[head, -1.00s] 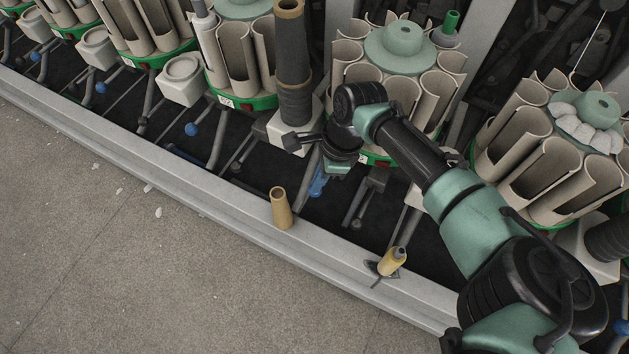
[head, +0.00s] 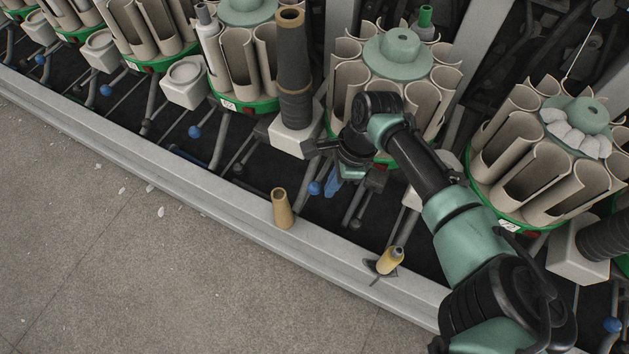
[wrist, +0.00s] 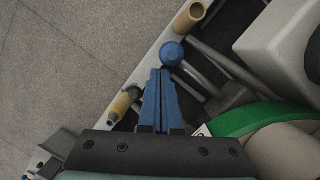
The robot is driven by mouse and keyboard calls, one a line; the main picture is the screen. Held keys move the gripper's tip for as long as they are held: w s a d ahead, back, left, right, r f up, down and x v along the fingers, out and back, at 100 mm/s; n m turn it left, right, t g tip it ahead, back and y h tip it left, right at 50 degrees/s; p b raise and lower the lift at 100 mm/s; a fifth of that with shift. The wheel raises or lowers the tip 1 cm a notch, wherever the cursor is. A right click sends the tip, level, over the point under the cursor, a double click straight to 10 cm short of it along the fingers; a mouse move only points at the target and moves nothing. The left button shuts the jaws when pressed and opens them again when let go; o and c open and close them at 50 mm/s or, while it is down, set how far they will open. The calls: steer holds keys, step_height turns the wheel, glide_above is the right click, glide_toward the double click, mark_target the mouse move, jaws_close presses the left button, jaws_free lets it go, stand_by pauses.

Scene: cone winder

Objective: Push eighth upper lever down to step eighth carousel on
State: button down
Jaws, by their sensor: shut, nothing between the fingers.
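My gripper (head: 330,192) has blue fingers pressed together, empty, low in front of a green-based carousel (head: 440,92) of beige tubes. A lever with a blue ball knob (head: 315,188) is just left of the fingertips. In the wrist view my fingertips (wrist: 160,74) lie just short of the blue knob (wrist: 172,53), close to it; I cannot tell whether they touch.
A white box (head: 293,133) bears a tall dark spool left of my wrist. More carousels flank this one.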

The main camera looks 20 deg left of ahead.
steer(key=p+v, duration=0.7)
steer(key=v, duration=0.1)
steer(key=shift+w+r, duration=0.2)
steer(key=shift+r, duration=0.15)
steer(key=shift+a+r+p, duration=0.1)
steer(key=shift+p, duration=0.2)
steer(key=s+p, duration=1.4)
steer(key=p, duration=0.3)
steer(key=shift+s+a+f, duration=0.2)
steer(key=shift+a+f, duration=0.05)
steer(key=shift+f, duration=0.2)
